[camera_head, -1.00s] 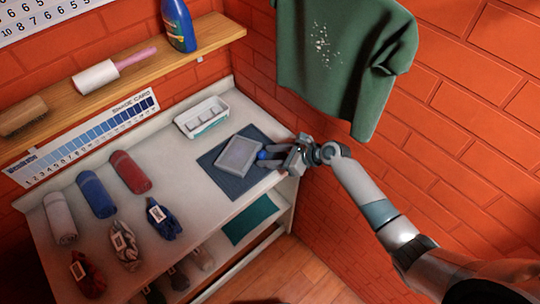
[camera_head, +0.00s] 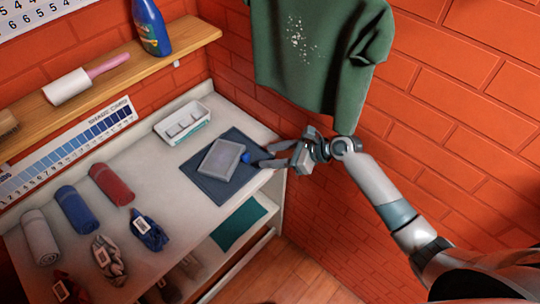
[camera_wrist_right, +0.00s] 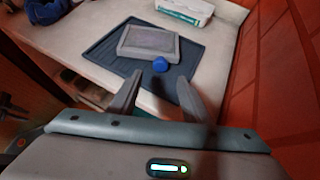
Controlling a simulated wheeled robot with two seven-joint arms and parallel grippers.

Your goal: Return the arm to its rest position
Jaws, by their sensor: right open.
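My right gripper (camera_head: 264,157) is open and empty at the right front edge of the bench. Its fingers also show in the right wrist view (camera_wrist_right: 158,98), pointing toward a small blue knob-like piece (camera_wrist_right: 160,64). That piece sits at the near edge of a grey framed pad (camera_wrist_right: 150,42) on a dark blue mat (camera_wrist_right: 105,48). In the head view the blue piece (camera_head: 245,157) is just beyond the fingertips, apart from them as far as I can tell. The right arm reaches in from the lower right. My left gripper is not in view.
The white bench (camera_head: 150,185) holds a white tray (camera_head: 183,123), rolled cloths (camera_head: 112,184) and tagged bundles (camera_head: 149,230). A wooden shelf (camera_head: 110,75) runs above it. A green shirt (camera_head: 320,55) hangs close above my right wrist. Brick wall lies right; floor (camera_head: 290,275) is clear.

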